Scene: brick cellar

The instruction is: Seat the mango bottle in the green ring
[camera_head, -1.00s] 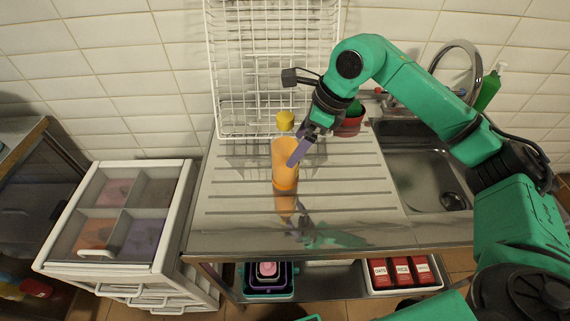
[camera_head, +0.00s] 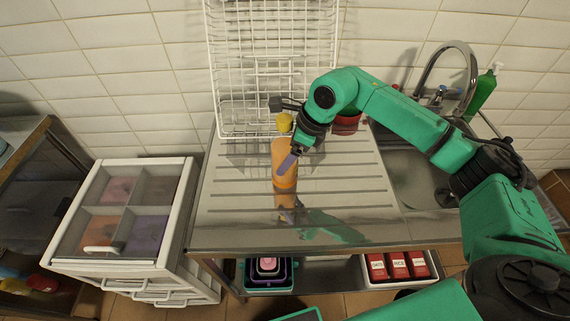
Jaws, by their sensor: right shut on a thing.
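The mango bottle, an orange bottle (camera_head: 283,175) with a yellow cap (camera_head: 284,122), stands upright on the ribbed steel drainboard (camera_head: 235,215), its reflection just below it. My right gripper (camera_head: 287,161) reaches in from the right and is shut on the bottle's body, its finger lying across the right side. I cannot make out the green ring in this view. My left gripper is not in view.
A white wire rack (camera_head: 235,70) stands behind the bottle. A red pot (camera_head: 346,124) is behind my right wrist. The sink (camera_head: 405,170) and tap (camera_head: 474,75) are right. A compartmented drawer unit (camera_head: 160,215) stands left. Red boxes (camera_head: 398,264) sit on the shelf below.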

